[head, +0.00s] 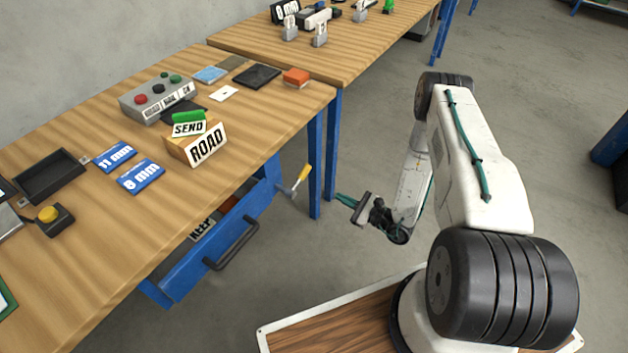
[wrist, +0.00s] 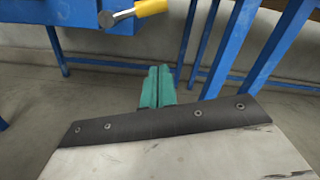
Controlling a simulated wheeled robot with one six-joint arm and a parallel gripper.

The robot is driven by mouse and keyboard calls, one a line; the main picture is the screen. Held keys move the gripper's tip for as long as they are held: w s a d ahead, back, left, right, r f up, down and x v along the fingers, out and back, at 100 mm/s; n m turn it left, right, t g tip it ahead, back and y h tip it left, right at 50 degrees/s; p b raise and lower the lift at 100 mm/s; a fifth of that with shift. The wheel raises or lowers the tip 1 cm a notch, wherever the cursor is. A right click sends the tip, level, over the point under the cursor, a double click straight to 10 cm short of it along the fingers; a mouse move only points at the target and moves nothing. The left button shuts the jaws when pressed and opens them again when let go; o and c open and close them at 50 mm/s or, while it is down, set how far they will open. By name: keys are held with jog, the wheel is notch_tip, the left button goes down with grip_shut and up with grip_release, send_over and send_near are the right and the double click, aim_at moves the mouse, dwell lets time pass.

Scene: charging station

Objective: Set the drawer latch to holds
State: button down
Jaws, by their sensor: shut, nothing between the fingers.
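The blue drawer (head: 190,265) hangs under the wooden workbench and is pulled part way out. It has a dark bar handle (head: 232,243) on its front. The latch, a yellow-handled lever (head: 301,179) on a metal pivot, sits at the right of the drawer, below the bench edge. In the wrist view the yellow lever (wrist: 150,7) shows at the top, pointing right and slightly up from its round metal end. My gripper (head: 342,199) has green fingers that are shut and empty. It is to the right of and a little below the lever, apart from it.
Blue bench legs (head: 315,165) stand just behind the lever. The bench top (head: 90,215) holds a ROAD block, blue size cards, a button box and a tray. Open floor lies between bench and my base.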

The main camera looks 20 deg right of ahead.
aim_at(300, 179)
jog(key=w+a+r, duration=0.4)
jog(key=w+a, duration=0.3)
jog(key=shift+w+a, duration=0.3)
jog(key=shift+w, duration=0.1)
jog(key=shift+r, duration=0.15)
dwell(0.3)
